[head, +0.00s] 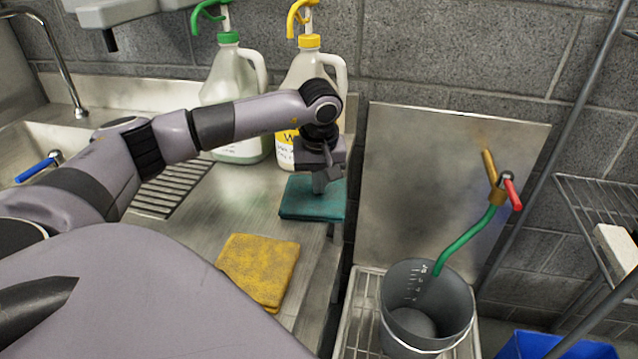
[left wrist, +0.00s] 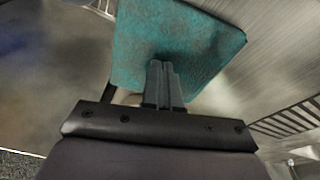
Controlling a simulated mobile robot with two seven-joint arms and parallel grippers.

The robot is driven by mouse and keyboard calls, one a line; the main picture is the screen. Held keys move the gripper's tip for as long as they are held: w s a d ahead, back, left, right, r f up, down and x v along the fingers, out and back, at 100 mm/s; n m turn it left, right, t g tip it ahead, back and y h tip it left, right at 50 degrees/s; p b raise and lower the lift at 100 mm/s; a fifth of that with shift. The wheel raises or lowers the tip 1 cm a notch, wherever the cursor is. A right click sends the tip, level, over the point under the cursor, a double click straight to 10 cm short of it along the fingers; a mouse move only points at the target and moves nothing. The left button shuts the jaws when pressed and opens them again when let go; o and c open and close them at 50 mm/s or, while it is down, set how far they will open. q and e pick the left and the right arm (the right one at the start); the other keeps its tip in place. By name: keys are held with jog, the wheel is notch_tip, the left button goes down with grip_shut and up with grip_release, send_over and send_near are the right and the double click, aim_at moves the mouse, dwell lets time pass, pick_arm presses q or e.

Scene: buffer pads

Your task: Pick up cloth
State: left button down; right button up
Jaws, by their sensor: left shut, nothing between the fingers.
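A folded teal cloth (head: 300,205) lies flat on the steel counter near its right edge, in front of the jugs. A folded yellow cloth (head: 258,270) lies nearer to me on the same counter. My left gripper (head: 322,184) points down over the teal cloth. In the left wrist view the teal cloth (left wrist: 185,38) fills the upper middle, and the fingers (left wrist: 162,72) are together in front of it with nothing between them. Whether the fingertips touch the cloth I cannot tell. My right gripper is not in view.
Two spray jugs, one green-capped (head: 234,90) and one yellow-capped (head: 308,68), stand behind the arm. A sink (head: 30,150) is at left. A grey bucket (head: 440,310) with a green hose (head: 465,240) is at lower right. A wire rack (head: 600,190) stands far right.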

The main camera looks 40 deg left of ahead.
pick_arm(q)
jog(key=shift+s+d+f, duration=0.45)
jog(key=shift+s+d, duration=0.15)
jog(key=shift+d, duration=0.05)
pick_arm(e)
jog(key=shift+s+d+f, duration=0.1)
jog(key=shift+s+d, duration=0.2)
pick_arm(q)
jog(key=shift+a, duration=0.1)
jog(key=shift+w+a+r+p, duration=0.1)
jog(key=shift+w+r+p, duration=0.05)
jog(key=shift+r+p, duration=0.5)
jog(key=shift+r, duration=0.1)
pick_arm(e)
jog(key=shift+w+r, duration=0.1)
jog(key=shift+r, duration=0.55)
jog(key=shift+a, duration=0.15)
